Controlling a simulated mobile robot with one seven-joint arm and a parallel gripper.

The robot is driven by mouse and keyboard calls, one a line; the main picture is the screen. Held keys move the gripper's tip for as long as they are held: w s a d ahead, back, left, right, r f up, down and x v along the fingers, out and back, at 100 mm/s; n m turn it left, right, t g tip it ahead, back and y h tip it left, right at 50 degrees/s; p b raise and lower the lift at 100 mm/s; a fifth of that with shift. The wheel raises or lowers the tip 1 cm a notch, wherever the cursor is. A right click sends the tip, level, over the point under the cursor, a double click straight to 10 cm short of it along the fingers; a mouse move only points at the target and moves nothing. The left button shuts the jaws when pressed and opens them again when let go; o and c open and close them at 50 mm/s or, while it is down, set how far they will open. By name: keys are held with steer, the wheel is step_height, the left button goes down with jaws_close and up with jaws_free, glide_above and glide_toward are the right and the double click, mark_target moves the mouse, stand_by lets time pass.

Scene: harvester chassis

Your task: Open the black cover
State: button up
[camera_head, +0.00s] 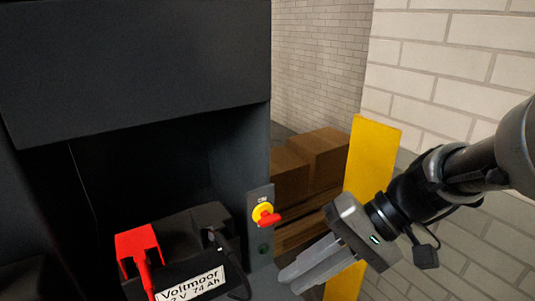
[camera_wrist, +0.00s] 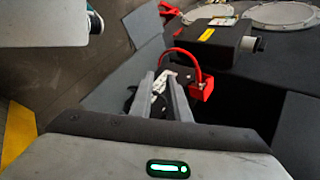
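The battery (camera_head: 188,280), with a white "Voltmoor" label, sits in the dark bay at the lower left of the head view. The black cover (camera_head: 211,217) is at its back right corner, beside a black cable, and appears lowered; its dark shape blends into the bay. A red cover (camera_head: 138,243) is on the battery's left; it also shows in the wrist view (camera_wrist: 203,88). My gripper (camera_head: 291,278) is right of the battery, apart from it, fingers pointing left. In the wrist view my gripper (camera_wrist: 162,76) is open and empty, with the battery label beyond the fingers.
A red and yellow switch (camera_head: 264,214) sticks out from the panel between the battery and my gripper. A yellow post (camera_head: 368,165) stands just behind my gripper. Cardboard boxes (camera_head: 312,160) are farther back. A dark housing (camera_head: 135,75) overhangs the bay.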

steer(key=w+f+m+t+y+b, duration=0.1)
steer(key=w+f+y+b, duration=0.3)
steer(key=w+y, duration=0.15)
steer(key=m+t+y+b, duration=0.1)
steer(key=t+y+b, duration=0.1)
steer(key=t+y, duration=0.1)
glide_toward(223, 228)
steer(key=a, duration=0.3)
steer(key=w+a, duration=0.1)
steer(key=a, duration=0.2)
steer(key=a+b, duration=0.1)
steer(key=a, duration=0.2)
steer(key=shift+w, duration=0.3)
jaws_close()
steer(key=shift+d, duration=0.1)
stand_by(0.5)
